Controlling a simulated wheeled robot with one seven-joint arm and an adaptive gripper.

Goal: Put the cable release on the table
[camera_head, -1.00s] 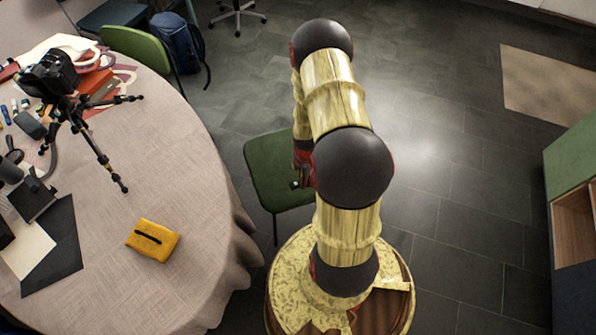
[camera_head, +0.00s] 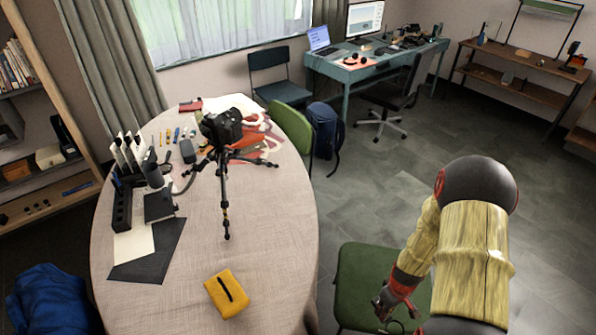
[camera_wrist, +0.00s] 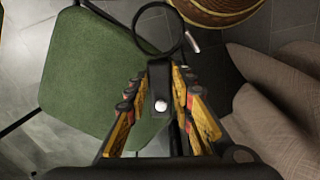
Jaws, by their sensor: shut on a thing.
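My gripper (camera_wrist: 160,108) is shut on the cable release (camera_wrist: 158,82) in the wrist view. The release is a slim black body with a silver button, and its thin black cable loops beyond the fingertips to a metal tip. In the head view my gripper (camera_head: 384,306) hangs at lower right, over the green chair seat and apart from the table. The round table (camera_head: 275,205) has a beige cloth and stands left of my arm. Its cloth edge also shows at the right of the wrist view (camera_wrist: 268,112).
The green chair (camera_head: 358,275) stands beside the table; its seat fills the left of the wrist view. A yellow cloth-like item (camera_head: 227,293) lies near the table's front. A camera on a tripod (camera_head: 224,150) stands farther back. The table's right half between them is bare.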

